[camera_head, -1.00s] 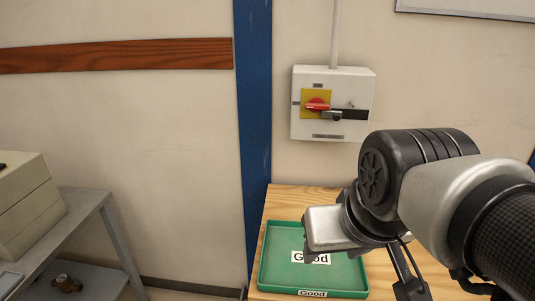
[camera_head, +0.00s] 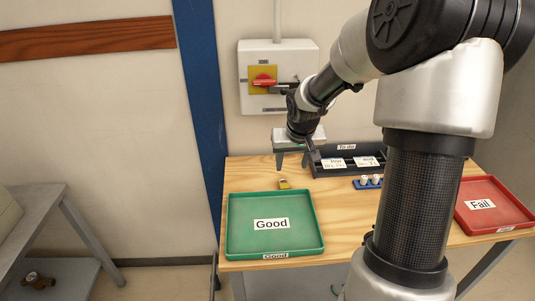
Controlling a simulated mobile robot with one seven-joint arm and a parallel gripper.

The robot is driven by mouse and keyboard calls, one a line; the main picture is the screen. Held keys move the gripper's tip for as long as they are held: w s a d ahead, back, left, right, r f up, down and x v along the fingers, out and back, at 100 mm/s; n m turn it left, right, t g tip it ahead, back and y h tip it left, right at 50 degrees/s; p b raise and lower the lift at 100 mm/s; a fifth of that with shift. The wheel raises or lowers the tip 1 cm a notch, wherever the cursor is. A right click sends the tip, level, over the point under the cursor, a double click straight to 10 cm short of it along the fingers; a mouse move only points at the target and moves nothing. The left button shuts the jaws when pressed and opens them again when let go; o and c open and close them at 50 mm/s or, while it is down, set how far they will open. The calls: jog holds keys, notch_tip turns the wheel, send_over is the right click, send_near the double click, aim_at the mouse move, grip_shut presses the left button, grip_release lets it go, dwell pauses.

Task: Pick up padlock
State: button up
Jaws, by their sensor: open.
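A small yellow and dark object (camera_head: 284,184), which looks like the padlock, lies on the wooden table behind the green tray. It is too small to make out its shackle. My gripper (camera_head: 295,165) is open and empty. It points down above the back of the table, a little above and behind the small yellow object, with its fingers apart. My arm covers part of the table's right half.
The green "Good" tray (camera_head: 240,244) is empty at the front left. A dark "To do" tray (camera_head: 322,172) with labels stands behind it. A red "Fail" tray (camera_head: 516,221) lies right. A switch box (camera_head: 300,52) hangs behind.

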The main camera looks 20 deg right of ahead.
jog(key=b, duration=0.1)
send_near(285, 187)
jog(key=x, duration=0.2)
jog(key=shift+s+d+f, duration=0.1)
jog(key=shift+f, duration=0.35)
jog(key=x, duration=0.5)
jog(key=shift+w, duration=0.3)
jog(key=c, duration=1.2)
notch_tip(285, 187, up, 10)
jog(key=shift+r, duration=0.1)
